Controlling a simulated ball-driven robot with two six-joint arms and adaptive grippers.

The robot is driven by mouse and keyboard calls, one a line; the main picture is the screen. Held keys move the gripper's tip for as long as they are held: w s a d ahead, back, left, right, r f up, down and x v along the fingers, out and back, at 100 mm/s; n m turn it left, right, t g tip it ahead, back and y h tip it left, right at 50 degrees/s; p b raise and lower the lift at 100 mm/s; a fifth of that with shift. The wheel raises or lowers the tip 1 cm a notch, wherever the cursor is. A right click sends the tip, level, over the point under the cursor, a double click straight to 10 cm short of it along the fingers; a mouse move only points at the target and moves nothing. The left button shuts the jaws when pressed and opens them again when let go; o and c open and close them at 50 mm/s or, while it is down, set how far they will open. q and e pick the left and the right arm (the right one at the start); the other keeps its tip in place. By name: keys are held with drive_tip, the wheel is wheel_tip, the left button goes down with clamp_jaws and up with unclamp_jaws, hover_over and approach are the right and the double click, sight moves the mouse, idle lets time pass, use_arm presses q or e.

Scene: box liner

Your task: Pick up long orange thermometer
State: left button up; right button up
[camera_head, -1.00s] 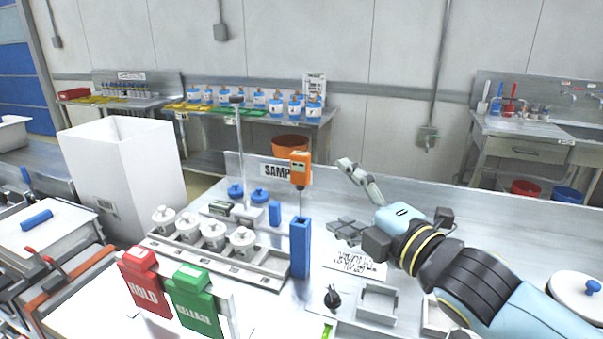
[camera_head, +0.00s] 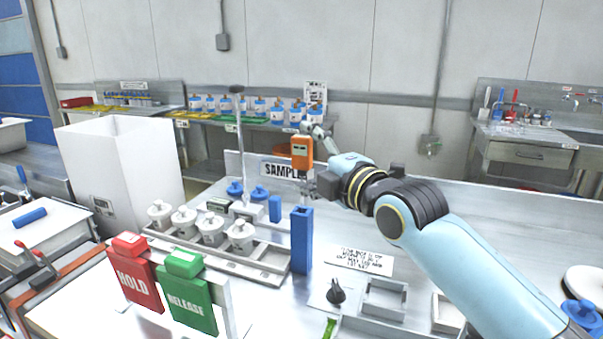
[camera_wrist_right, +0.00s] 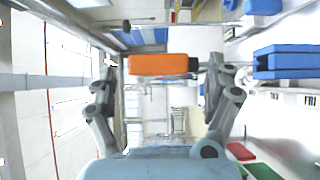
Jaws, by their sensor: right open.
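The long orange thermometer (camera_head: 301,153) stands upright, its thin probe going down toward the tall blue holder (camera_head: 301,240). In the right wrist view the orange body (camera_wrist_right: 160,64) lies between my two fingers, and the blue holder (camera_wrist_right: 287,62) is off to the right. My right gripper (camera_head: 308,157) is open at the height of the orange body, one finger on its far side, the other partly hidden below. In the right wrist view a gap shows between the body and the fingers (camera_wrist_right: 160,75). My left gripper is not in view.
A rack of white lidded jars (camera_head: 210,232) stands left of the holder. The red HOLD sign (camera_head: 138,275) and green RELEASE sign (camera_head: 187,295) stand in front. A tall white box (camera_head: 120,175) is at the left. The bench right of the printed card (camera_head: 360,260) is mostly clear.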

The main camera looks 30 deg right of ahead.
drive_tip(key=shift+s, duration=0.1)
drive_tip(key=shift+c, duration=0.4)
drive_tip(key=c, duration=1.1)
drive_tip(key=shift+o, duration=0.2)
drive_tip(key=shift+r, duration=0.15)
